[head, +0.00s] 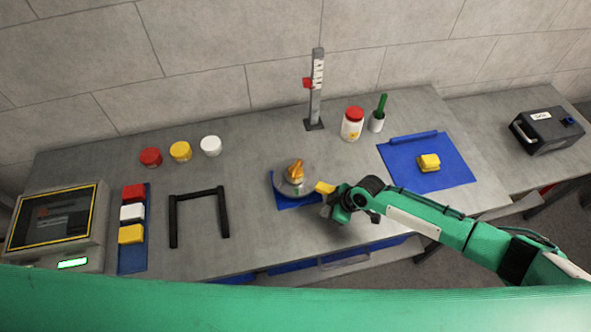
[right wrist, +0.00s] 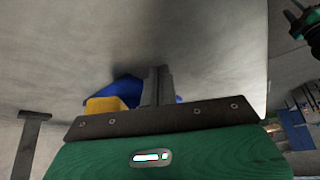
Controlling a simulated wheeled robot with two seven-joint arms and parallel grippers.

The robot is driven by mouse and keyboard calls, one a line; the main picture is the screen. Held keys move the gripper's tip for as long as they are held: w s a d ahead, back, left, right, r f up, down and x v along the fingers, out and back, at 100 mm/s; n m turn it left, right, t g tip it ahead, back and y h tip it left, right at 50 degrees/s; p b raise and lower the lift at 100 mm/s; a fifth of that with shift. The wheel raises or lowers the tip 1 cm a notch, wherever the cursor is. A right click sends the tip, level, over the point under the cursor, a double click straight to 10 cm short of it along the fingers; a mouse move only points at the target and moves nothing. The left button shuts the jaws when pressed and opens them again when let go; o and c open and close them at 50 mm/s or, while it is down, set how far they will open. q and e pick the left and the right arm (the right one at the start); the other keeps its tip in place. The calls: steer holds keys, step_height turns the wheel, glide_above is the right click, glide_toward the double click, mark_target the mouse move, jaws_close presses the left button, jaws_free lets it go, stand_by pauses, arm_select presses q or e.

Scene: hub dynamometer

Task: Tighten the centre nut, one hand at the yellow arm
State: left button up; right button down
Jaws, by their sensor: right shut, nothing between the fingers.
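The hub unit, a round grey disc (head: 289,184), sits on a small blue mat (head: 284,203) near the table's front. An orange-yellow piece (head: 295,170) stands at its centre; I cannot make out the nut itself. The yellow arm (head: 325,187) sticks out at the disc's right side. My right gripper (head: 327,209) is shut and empty, close beside the yellow arm's end; I cannot tell whether they touch. In the right wrist view its closed fingers (right wrist: 157,86) stand beside a yellow block-like part (right wrist: 105,104), partly hidden by the gripper body. My left gripper is not seen.
A black frame (head: 198,193) and a screen box (head: 58,225) lie left. Red, yellow and white caps (head: 180,151) stand behind. A scaled post (head: 317,85), red-lidded jar (head: 352,124) and blue mat with yellow block (head: 455,174) are behind and right. My green arm link covers the bottom.

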steer(key=shift+f, duration=0.3)
steer(key=shift+r, duration=0.2)
steer(key=shift+r, duration=0.7)
steer(key=shift+w+d, duration=0.1)
steer(key=shift+w, duration=0.2)
steer(key=shift+w+d, duration=0.35)
steer(key=shift+w, duration=0.4)
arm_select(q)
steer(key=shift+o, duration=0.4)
arm_select(e)
steer(key=shift+s+a, duration=0.15)
steer(key=shift+s, duration=0.2)
